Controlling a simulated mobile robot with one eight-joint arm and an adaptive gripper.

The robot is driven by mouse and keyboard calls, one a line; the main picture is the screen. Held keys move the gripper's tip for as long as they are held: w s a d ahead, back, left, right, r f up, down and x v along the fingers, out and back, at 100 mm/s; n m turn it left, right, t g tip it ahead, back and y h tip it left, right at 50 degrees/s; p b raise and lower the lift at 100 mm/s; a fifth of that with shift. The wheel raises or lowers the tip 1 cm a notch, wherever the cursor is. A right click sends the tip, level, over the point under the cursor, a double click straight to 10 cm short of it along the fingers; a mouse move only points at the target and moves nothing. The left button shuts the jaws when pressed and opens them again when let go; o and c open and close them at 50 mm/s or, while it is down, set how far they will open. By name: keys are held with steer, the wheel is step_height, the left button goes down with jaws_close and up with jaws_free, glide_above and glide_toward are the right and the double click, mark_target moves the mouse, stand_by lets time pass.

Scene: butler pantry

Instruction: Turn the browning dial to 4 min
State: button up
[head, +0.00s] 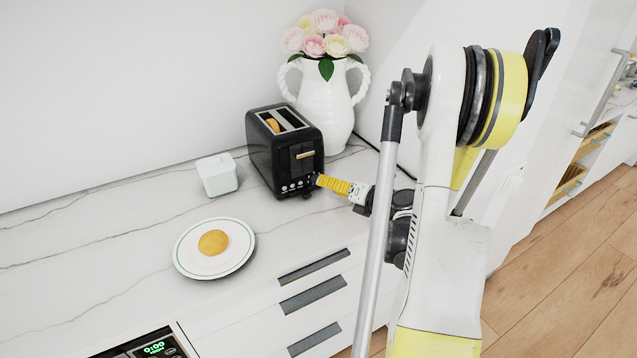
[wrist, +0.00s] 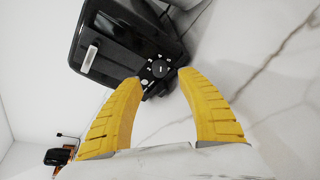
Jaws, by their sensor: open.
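The black toaster (head: 262,157) stands on the counter, with a piece of bread in one slot. Its front shows a lever and a row of small buttons in the head view. In the wrist view the toaster (wrist: 115,40) is tilted, and its round black browning dial (wrist: 158,69) shows with white marks around it. I cannot read the setting. My gripper (wrist: 160,76) is open, its yellow fingertips on either side of the dial; I cannot tell whether they touch it.
A white vase (head: 326,103) of flowers stands close behind the toaster. A white lidded box (head: 217,175) and a plate (head: 184,262) with a round yellow-brown item lie to the left. A display (head: 155,348) glows at the front edge. Counter between them is clear.

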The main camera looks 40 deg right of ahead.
mark_target(316, 180)
steer(key=b+x, duration=0.1)
steer(key=x, duration=0.4)
steer(key=shift+w, duration=0.35)
jaws_close()
